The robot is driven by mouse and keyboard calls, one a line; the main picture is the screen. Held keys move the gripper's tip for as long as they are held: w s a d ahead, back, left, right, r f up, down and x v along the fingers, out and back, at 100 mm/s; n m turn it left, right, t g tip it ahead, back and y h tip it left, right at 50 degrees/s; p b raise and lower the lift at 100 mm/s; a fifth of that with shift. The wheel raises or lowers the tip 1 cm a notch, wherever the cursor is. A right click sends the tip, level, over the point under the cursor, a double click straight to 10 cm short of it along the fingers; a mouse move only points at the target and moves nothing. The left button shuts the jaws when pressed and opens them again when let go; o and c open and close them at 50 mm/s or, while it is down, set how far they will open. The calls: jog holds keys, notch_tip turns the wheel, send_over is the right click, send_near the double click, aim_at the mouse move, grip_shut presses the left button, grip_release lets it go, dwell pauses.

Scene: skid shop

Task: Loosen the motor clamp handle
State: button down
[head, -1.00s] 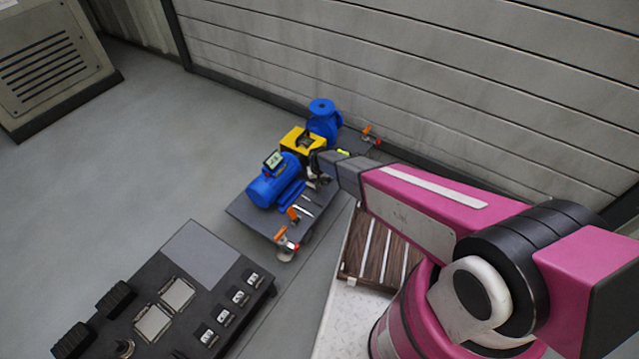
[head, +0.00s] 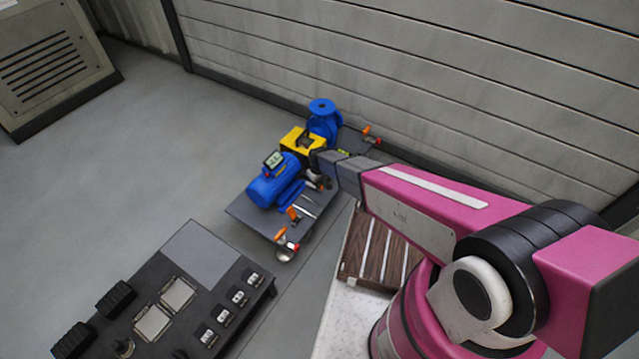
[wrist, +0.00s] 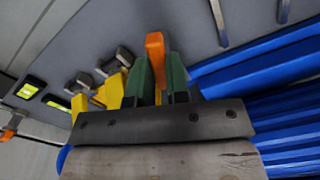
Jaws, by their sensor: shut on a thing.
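The blue motor (head: 275,187), with a small display on top, sits on the dark skid plate (head: 248,212) in the head view. In the wrist view an orange handle (wrist: 155,46) stands between the green fingers of my gripper (wrist: 158,72). My gripper is shut on this handle, beside the blue ribbed motor body (wrist: 285,95). The handle's lower end is hidden behind the fingers.
A blue pump (head: 323,118) stands behind the yellow guard, close to the grey wall (head: 420,90). Other orange handles show at the skid's front (head: 292,213) and back (head: 366,130). A dark bench (head: 150,300) with parts stands front left. Floor left of the skid is clear.

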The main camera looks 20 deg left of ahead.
jog(key=shift+n, duration=0.4)
jog(key=shift+n, duration=1.3)
jog(key=c, duration=0.9)
grip_release()
jog(key=shift+r, duration=3.5)
